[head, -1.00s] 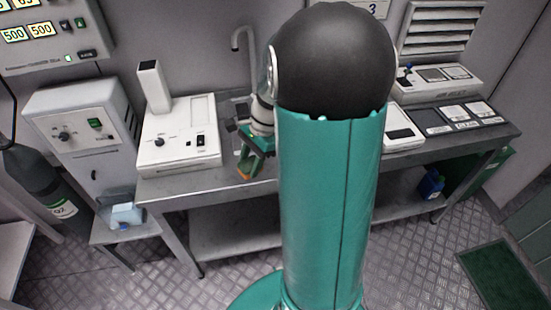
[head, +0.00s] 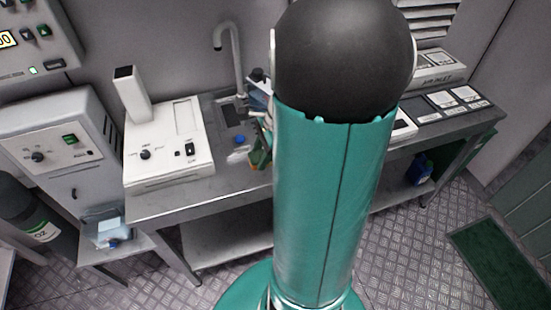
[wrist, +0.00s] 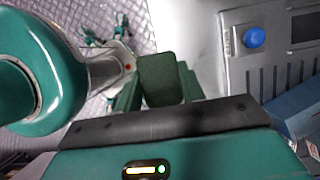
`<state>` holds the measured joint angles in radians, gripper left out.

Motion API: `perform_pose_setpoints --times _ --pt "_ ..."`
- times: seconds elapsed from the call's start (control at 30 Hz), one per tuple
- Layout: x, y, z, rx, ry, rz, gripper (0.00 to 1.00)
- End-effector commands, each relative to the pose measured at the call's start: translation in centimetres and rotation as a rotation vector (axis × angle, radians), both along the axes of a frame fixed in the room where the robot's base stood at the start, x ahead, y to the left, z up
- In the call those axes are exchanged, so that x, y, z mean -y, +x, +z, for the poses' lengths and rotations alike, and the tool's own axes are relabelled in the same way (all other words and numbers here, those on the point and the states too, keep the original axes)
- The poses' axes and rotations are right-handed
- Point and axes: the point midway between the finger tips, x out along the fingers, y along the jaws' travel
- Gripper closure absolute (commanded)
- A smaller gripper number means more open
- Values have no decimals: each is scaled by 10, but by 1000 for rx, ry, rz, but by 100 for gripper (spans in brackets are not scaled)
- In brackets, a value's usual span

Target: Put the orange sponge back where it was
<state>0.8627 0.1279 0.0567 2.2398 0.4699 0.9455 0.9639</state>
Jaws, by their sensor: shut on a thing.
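My gripper (head: 261,155) is partly hidden behind my own arm in the head view. It is over the steel counter (head: 215,183), near its front edge and to the right of a white machine. A small bit of the orange sponge (head: 253,167) shows at its fingertips. I cannot tell whether the sponge touches the counter.
The white machine (head: 168,155) stands left on the counter. Behind my gripper are a sink basin (head: 232,114), a faucet (head: 235,60) and a blue knob (head: 240,139). The wrist view shows a blue box (wrist: 297,112) at right. A lower shelf (head: 232,241) is below.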

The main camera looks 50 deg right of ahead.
Motion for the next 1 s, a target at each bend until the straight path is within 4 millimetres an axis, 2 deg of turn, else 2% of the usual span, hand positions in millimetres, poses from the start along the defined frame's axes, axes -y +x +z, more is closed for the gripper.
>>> perform_pose_setpoints --times 0.13,0.4,0.67,0.83,1.0 --pt "34 5 -16 0 3 -4 79" --pt "68 12 -59 -1 3 0 79" --pt "82 17 -76 0 2 2 79" --pt "81 17 -102 -1 3 1 79" --pt "81 18 -105 1 -1 3 79"
